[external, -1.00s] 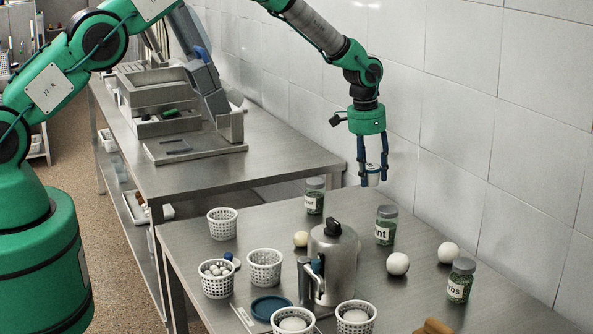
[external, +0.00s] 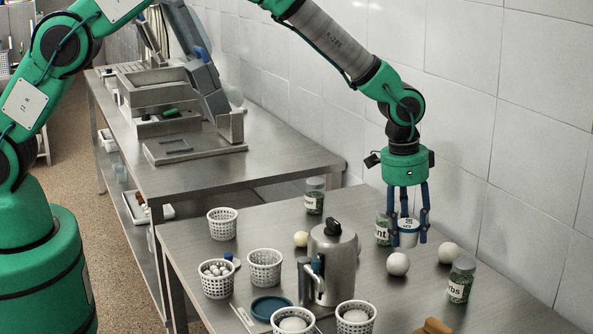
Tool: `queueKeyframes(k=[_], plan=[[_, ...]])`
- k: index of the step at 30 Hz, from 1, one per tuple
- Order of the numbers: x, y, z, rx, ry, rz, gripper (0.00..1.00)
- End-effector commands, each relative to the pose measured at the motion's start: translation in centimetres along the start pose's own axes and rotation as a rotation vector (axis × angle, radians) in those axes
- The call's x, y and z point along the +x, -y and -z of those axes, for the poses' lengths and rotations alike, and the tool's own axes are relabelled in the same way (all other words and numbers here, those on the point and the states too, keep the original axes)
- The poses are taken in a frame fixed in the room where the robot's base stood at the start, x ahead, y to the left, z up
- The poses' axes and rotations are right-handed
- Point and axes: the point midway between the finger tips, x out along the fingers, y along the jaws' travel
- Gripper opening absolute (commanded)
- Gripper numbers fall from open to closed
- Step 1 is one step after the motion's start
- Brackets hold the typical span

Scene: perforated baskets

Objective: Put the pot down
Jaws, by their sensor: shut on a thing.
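The pot (external: 408,239) is a small white container with a dark mark near its top. My gripper (external: 409,230) points straight down and is shut on it, with blue fingers on either side. The pot hangs low at the back right of the steel table (external: 455,230), in front of a green-filled jar (external: 383,230) and partly hiding it. A white ball (external: 398,264) lies just in front of the pot in the picture. I cannot tell whether the pot's bottom touches the table.
A metal canister (external: 335,262) stands mid-table, with several white perforated baskets (external: 265,268) to its left and front. Another ball (external: 448,253) and a herb jar (external: 460,280) are to the right. A tiled wall rises behind. Some bare table lies at the right.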

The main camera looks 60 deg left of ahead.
Motion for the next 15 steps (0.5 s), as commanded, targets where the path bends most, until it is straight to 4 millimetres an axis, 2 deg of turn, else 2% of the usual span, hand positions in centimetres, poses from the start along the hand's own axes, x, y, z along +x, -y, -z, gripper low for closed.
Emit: queueKeyframes(k=[1,6,10,15], plan=[[0.1,-2.1,-0.2,0.025,0.0,-0.003,0.16],[0.1,-7.2,-1.1,0.088,0.0,-0.011,0.16],[0.1,-9.6,-1.6,0.117,0.0,-0.014,0.16],[0.0,-10.8,-1.9,0.132,-0.001,-0.016,0.16]])
